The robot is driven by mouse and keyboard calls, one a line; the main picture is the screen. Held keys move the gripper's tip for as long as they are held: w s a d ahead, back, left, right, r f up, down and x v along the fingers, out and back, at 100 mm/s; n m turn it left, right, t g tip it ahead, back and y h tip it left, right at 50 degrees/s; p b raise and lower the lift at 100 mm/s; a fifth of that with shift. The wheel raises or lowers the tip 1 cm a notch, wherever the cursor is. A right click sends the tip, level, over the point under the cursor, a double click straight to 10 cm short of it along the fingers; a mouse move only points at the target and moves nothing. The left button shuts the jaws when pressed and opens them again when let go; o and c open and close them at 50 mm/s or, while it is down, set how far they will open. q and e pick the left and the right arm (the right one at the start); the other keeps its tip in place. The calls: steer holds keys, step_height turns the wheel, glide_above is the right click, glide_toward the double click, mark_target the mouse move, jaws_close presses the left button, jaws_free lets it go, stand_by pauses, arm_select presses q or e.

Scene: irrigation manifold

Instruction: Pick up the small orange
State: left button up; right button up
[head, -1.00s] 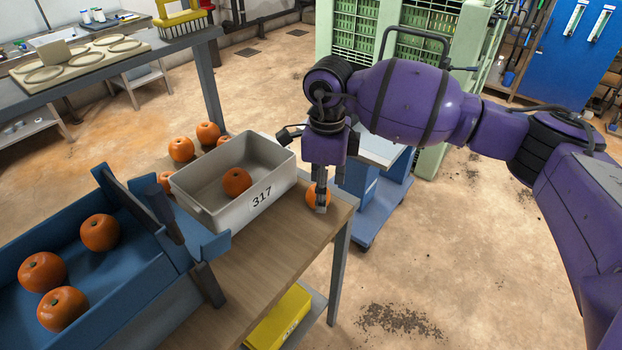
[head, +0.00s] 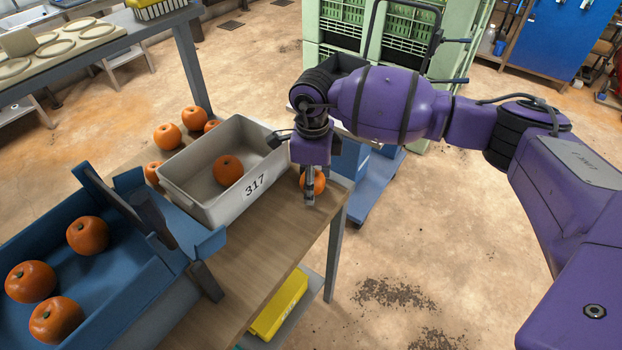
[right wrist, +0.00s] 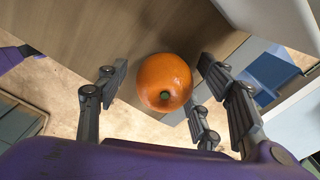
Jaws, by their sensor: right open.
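An orange (head: 316,182) sits on the wooden table near its right edge, beside the grey bin. My right gripper (head: 309,198) is over it, pointing down, and hides part of it in the head view. In the right wrist view the same orange (right wrist: 164,82) lies between the spread fingers of my right gripper (right wrist: 160,100), with gaps on both sides. The fingers are open and do not visibly touch it. My left gripper is not in view.
A grey bin (head: 215,208) marked 317 holds one orange (head: 228,170). Several oranges (head: 167,136) lie behind it. A blue tray (head: 120,262) at left holds 3 oranges. A yellow box (head: 280,305) is on the lower shelf. The table front (head: 240,262) is clear.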

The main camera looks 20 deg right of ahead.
steer(key=c, duration=1.2)
